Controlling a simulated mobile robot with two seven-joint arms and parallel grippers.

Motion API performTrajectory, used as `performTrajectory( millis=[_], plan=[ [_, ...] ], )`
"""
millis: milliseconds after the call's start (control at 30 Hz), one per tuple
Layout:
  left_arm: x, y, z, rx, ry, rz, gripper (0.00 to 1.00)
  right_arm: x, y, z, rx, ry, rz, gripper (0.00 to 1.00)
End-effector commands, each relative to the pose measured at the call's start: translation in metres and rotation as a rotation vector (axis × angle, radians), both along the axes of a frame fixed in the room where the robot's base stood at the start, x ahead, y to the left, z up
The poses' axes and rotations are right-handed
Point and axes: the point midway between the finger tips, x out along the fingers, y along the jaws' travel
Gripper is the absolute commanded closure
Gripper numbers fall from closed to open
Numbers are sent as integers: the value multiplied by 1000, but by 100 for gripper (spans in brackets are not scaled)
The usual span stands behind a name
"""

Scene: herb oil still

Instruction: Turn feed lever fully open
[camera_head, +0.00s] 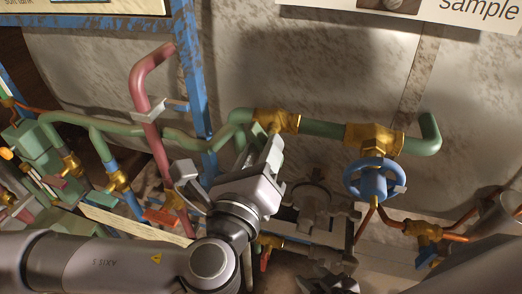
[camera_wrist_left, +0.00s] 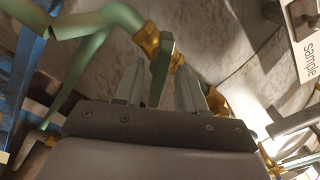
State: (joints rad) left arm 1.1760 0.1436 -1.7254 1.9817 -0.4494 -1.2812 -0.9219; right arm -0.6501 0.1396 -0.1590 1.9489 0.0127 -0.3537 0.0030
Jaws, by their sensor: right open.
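The feed lever looks to be the green handle (camera_wrist_left: 160,70) on a brass valve, seen between my left fingers in the left wrist view. In the head view the brass valve (camera_head: 277,120) sits on the green pipe, and my left gripper (camera_head: 268,150) is just below it, hiding most of the handle. My left gripper, also in the wrist view (camera_wrist_left: 160,90), is open, with a finger on each side of the handle and small gaps showing. Contact cannot be told. My right gripper (camera_head: 330,284) is dark and partly cut off at the bottom edge, apart from the valve.
A blue handwheel (camera_head: 375,180) on a brass valve is to the right on the same green pipe (camera_head: 320,128). A red pipe (camera_head: 153,120) and a blue post (camera_head: 192,80) stand left of my gripper. More small valves and pipes crowd the lower left.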

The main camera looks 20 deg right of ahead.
Motion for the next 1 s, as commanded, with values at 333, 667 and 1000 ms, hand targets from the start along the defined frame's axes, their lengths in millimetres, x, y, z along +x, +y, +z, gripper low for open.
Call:
performTrajectory(
  millis=[333, 667, 1000],
  plan=[
    [0, 0, 0, 0, 0, 0, 100, 0, 0, 0, 0, 0, 0, 57],
    [0, 1, -3, -67, 47, 2, 100, 0, 0, -7, 0, -1, 1, 57],
    [0, 2, -4, -292, 199, 3, 100, 0, 0, -23, 0, -1, 1, 57]
  ],
)
